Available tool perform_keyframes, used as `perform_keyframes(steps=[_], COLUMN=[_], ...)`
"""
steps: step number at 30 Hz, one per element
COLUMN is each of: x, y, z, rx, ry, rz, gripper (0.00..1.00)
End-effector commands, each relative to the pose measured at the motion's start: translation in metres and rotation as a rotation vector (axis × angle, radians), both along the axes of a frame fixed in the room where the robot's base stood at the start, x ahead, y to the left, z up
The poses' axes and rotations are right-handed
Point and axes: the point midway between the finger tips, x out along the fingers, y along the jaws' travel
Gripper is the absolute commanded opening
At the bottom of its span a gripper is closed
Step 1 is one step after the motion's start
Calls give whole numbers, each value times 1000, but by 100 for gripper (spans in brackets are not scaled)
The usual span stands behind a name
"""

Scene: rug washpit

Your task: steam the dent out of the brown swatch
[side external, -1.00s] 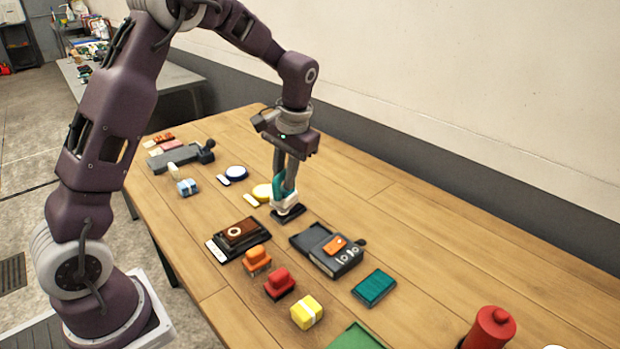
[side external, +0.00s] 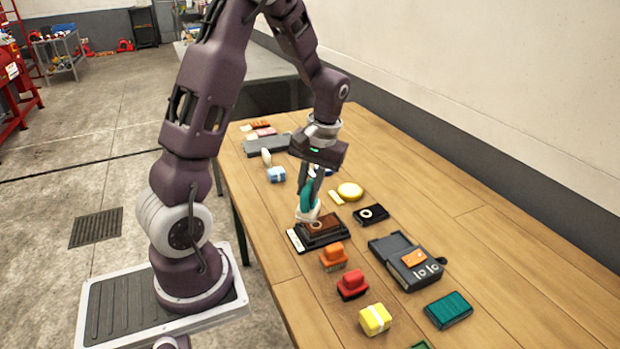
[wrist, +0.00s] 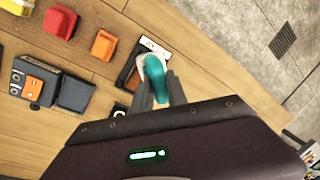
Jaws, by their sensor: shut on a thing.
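The brown swatch (side external: 325,224) lies on a black board (side external: 332,240) with a white label at its left end. A pale ring-shaped mark shows on the swatch. My gripper (side external: 312,187) is shut on a small steamer with a teal handle (side external: 306,196) and white head (side external: 308,214). The head is at the swatch's left part, low over it; I cannot tell whether they touch. In the wrist view the teal handle (wrist: 155,82) sits between my fingers and hides part of the swatch (wrist: 131,72). A black pad with a white ring (side external: 371,215) stands empty to the right.
Orange (side external: 333,256), red (side external: 352,284) and yellow (side external: 375,319) blocks stand in front of the board. An open dark case (side external: 408,262) and a teal pad (side external: 448,310) lie to the right. A yellow round item (side external: 350,191) is behind. The table's right side is bare.

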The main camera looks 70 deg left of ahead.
Motion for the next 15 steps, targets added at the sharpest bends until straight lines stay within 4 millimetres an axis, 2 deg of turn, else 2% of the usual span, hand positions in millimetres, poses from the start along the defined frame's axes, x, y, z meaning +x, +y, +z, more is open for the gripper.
perform_keyframes(steps=[10,13,15], x=[0,1,9], y=[0,0,0], z=[-32,-47,-39], rx=[-1,-1,1], ry=[2,4,-2], rz=[-1,-1,-3], gripper=[0,0,0])
